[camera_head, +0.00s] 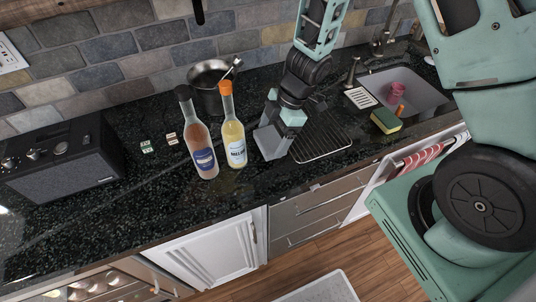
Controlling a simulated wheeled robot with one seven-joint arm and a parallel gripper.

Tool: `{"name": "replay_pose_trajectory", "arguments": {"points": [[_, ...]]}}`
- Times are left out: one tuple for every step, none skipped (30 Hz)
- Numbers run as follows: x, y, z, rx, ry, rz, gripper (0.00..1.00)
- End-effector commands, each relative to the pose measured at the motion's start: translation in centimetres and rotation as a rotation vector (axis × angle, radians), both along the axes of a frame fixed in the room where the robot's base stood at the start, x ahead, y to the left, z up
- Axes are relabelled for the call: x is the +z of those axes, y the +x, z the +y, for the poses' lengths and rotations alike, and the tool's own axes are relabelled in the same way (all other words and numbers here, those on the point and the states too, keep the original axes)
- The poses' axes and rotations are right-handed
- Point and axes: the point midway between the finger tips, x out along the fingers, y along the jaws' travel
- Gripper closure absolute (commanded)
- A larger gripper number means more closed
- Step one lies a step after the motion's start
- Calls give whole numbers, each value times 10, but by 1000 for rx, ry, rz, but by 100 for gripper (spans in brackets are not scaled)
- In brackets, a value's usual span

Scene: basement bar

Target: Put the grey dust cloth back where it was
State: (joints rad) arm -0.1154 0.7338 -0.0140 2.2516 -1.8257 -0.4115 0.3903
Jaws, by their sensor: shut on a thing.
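My gripper (279,130) reaches down to the dark speckled counter, just right of the two bottles and at the left edge of the drying rack. It is shut on a grey thing (267,144) that looks like the grey dust cloth, at or just above the counter top. The cloth's outline is small and partly merges with my gripper, so I cannot tell whether it touches the counter.
A pink bottle (201,150) and a yellow bottle with an orange cap (233,143) stand close by. Behind them is a metal pot (207,98). The wire rack (322,140), sponge (386,121) and sink (420,92) are right; a black radio (62,160) is left.

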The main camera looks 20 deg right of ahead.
Motion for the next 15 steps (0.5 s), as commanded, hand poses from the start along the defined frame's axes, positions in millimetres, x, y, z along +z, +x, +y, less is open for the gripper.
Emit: {"name": "replay_pose_trajectory", "arguments": {"points": [[-14, -1, 0, -3, 1, 6, 33], [-20, -1, -1, -5, 0, 7, 33], [-28, -1, 0, -4, 2, 5, 33], [-33, -1, 0, -3, 1, 5, 33], [-37, 0, 0, -5, 1, 4, 33], [-43, -1, 0, -3, 1, 3, 33], [-46, 0, 0, -4, 2, 4, 33], [-48, 0, 0, -2, 2, 2, 33], [-50, 0, 0, -1, 1, 2, 33], [-53, 0, 0, -1, 1, 2, 33], [-56, 0, 0, -2, 1, 2, 33], [-62, -1, 0, -3, 0, 3, 33], [-66, -1, 0, -3, 0, 3, 33], [-71, -1, 0, -4, 1, 4, 33], [-77, -1, 0, -2, 1, 3, 33]]}}
